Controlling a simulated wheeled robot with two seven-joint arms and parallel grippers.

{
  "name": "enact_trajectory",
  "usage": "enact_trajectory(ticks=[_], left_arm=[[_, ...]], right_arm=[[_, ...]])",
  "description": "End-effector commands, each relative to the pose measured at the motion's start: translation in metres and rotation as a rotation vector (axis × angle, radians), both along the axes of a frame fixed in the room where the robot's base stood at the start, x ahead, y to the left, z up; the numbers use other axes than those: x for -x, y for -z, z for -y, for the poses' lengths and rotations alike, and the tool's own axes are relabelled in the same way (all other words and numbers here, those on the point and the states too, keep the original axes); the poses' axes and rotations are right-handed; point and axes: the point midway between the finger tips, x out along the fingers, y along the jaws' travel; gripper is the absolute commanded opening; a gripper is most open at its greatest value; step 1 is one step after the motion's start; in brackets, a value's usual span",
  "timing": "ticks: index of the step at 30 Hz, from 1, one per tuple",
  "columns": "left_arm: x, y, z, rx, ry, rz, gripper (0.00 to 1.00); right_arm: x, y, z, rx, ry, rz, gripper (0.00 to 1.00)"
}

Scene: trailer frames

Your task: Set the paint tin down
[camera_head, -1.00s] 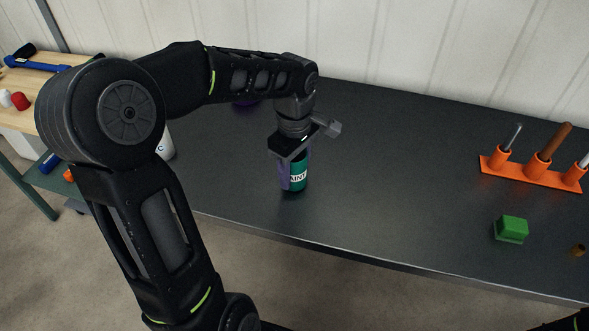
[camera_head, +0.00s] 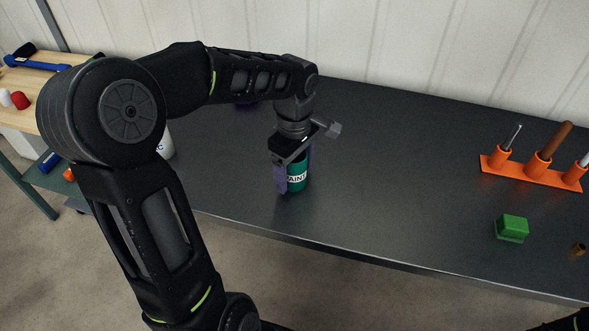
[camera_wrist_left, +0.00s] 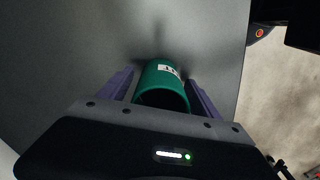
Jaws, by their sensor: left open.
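The paint tin (camera_head: 297,180) is a green cylinder with a white label reading "AINT" in part. It stands upright on the dark tabletop (camera_head: 400,190), near the front edge. My left gripper (camera_head: 295,178) is above and around it, with its purple fingers open on either side. In the left wrist view the green tin (camera_wrist_left: 163,82) lies between the two spread fingers (camera_wrist_left: 160,90), with gaps beside it. The tin's top is partly hidden by the gripper in the head view. My right gripper is not in view.
An orange rack (camera_head: 530,172) with several tools stands at the right. A green block (camera_head: 512,228) and a small brown piece (camera_head: 578,249) lie in front of it. A white container (camera_head: 166,146) is partly behind my left arm. The table's middle is clear.

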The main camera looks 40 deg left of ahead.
Motion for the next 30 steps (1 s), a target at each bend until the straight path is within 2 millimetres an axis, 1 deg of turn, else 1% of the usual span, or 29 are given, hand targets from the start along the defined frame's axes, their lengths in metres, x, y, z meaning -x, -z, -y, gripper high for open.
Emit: enact_trajectory(ticks=[2,4,8,15,18,21,25,30], left_arm=[[0.000,-0.005,0.000,0.000,0.000,0.001,0.73],[-0.001,-0.010,0.000,-0.002,0.000,0.002,0.73],[-0.001,-0.030,0.000,-0.002,-0.001,0.004,0.73],[-0.001,-0.081,0.000,-0.001,0.000,0.004,0.73],[-0.001,-0.099,0.000,-0.001,0.000,0.004,0.73],[-0.001,-0.113,0.000,-0.001,0.000,0.002,0.73],[0.000,-0.121,0.000,0.000,0.001,0.000,0.73],[0.000,-0.123,0.000,0.000,0.000,0.000,0.73]], right_arm=[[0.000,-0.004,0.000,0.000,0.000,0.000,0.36],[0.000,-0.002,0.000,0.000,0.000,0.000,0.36],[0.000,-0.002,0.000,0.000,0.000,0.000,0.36],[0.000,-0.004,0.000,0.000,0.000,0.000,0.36],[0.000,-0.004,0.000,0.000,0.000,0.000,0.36],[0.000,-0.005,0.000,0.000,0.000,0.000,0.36],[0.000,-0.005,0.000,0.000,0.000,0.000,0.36],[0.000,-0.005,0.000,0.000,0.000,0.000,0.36]])
